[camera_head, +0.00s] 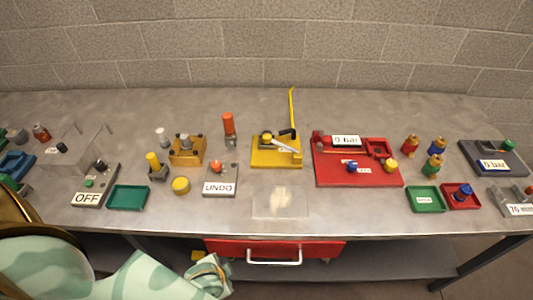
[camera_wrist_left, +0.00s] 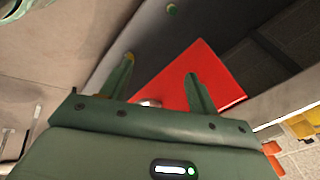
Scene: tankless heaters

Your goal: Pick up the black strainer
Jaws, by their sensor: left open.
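I cannot pick out the black strainer for certain. Small dark pieces show in the head view: one (camera_head: 101,164) behind the OFF block and one (camera_head: 62,148) by the clear panels at the left. A black angled part (camera_head: 287,132) is on the yellow board. My left gripper (camera_head: 212,272) is low in front of the table edge, beside the red drawer (camera_head: 225,247). In the left wrist view the left gripper (camera_wrist_left: 160,78) has its two green fingers spread and nothing between them. My right gripper is in neither view.
The long grey table (camera_head: 330,215) holds a green tray (camera_head: 127,197), an UNDO block (camera_head: 220,180), a yellow board (camera_head: 275,160), a red board (camera_head: 357,175) and several coloured fittings. A clear sheet (camera_head: 280,205) lies near the front middle. The back strip is mostly clear.

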